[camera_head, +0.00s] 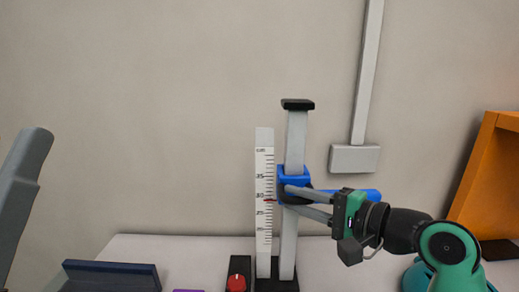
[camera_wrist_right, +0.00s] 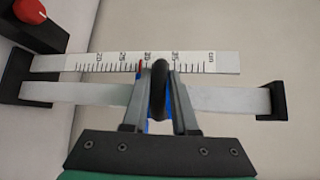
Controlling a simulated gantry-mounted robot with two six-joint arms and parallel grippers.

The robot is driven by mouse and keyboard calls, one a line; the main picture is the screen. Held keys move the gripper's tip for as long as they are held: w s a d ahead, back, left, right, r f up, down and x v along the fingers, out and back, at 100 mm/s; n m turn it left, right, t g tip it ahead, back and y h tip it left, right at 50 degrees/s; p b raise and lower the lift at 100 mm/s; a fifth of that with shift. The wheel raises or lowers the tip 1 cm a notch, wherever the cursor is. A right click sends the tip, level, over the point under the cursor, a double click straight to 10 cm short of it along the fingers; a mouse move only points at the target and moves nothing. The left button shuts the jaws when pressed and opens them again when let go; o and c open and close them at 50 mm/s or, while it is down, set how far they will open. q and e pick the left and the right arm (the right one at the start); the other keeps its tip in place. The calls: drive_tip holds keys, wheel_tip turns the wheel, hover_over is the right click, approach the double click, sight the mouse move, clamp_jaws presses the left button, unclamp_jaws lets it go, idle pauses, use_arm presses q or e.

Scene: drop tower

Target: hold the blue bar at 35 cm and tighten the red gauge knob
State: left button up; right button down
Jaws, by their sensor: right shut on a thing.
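The blue bar (camera_head: 372,194) sits on the grey upright post (camera_head: 296,140) with its blue collar, sticking out to the right. My right gripper (camera_head: 296,200) is shut on the bar's mount. In the right wrist view its fingers (camera_wrist_right: 160,95) close around a black rounded part, with blue behind them. A red pointer (camera_head: 269,200) on the white scale (camera_head: 264,165) reads just under 30. The red gauge knob (camera_head: 236,283) sits on a black block at the post's foot; it also shows in the right wrist view (camera_wrist_right: 28,12).
A dark blue tray-like thing (camera_head: 112,275) lies on the white table (camera_head: 195,250) at left. An orange shelf (camera_head: 490,165) stands at right. A purple thing (camera_head: 188,290) shows at the bottom edge.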

drive_tip(key=shift+r, duration=0.1)
drive_tip(key=shift+r, duration=2.6)
